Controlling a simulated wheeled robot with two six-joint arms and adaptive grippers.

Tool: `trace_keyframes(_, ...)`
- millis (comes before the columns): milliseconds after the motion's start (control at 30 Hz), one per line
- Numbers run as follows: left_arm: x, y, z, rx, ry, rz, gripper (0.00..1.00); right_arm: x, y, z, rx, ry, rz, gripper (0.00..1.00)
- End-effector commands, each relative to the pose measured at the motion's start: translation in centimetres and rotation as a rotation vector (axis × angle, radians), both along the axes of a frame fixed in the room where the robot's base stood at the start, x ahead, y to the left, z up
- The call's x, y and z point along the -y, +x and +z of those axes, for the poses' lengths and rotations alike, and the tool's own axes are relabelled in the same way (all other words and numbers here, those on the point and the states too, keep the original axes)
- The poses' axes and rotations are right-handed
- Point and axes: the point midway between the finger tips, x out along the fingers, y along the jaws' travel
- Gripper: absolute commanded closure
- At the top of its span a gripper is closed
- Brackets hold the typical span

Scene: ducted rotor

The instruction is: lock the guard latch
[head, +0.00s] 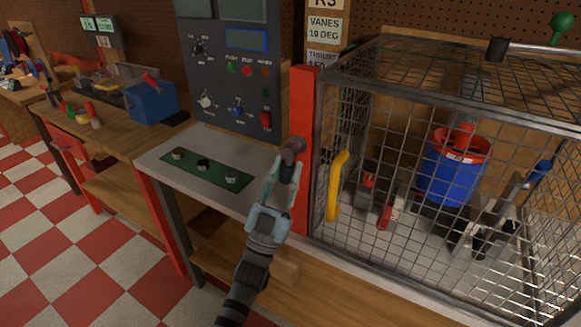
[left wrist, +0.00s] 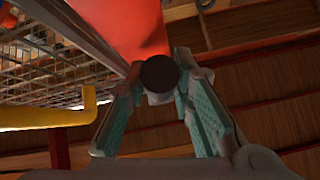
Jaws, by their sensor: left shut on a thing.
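The guard is a wire-mesh cage (head: 345,75) on the right of the head view, with a yellow handle (head: 337,185) on its front; the handle also shows in the left wrist view (left wrist: 50,115). A red post (head: 303,95) stands directly beside its left edge. The guard latch shows as a dark round knob (head: 293,145) in front of the post. My left gripper (head: 286,165) is shut on the latch. In the left wrist view the knob (left wrist: 160,73) sits between the fingers; the latch's inner part is hidden. My right gripper is out of view.
Inside the cage stands a blue and red ducted rotor (head: 450,175). A control panel (head: 230,70) rises left of the post, above a grey bench top (head: 160,160) with a green strip (head: 205,170). A blue toolbox (head: 153,102) stands further left. Checkered floor is clear at left.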

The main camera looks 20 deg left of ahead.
Motion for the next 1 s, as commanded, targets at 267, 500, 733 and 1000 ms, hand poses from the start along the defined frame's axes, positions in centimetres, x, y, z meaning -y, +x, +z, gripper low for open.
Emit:
trace_keyframes(267,0.04,-0.32,-0.06,-0.027,-0.120,0.012,1.00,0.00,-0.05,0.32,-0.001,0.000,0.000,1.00)
trace_keyframes(500,0.08,-0.39,-0.06,-0.032,-0.155,0.014,1.00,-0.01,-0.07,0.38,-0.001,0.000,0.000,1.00)
trace_keyframes(733,0.10,-0.39,-0.03,-0.033,-0.158,0.012,1.00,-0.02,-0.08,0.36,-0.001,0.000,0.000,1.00)
trace_keyframes(1000,0.10,-0.38,-0.01,-0.032,-0.157,0.013,0.57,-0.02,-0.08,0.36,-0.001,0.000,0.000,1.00)
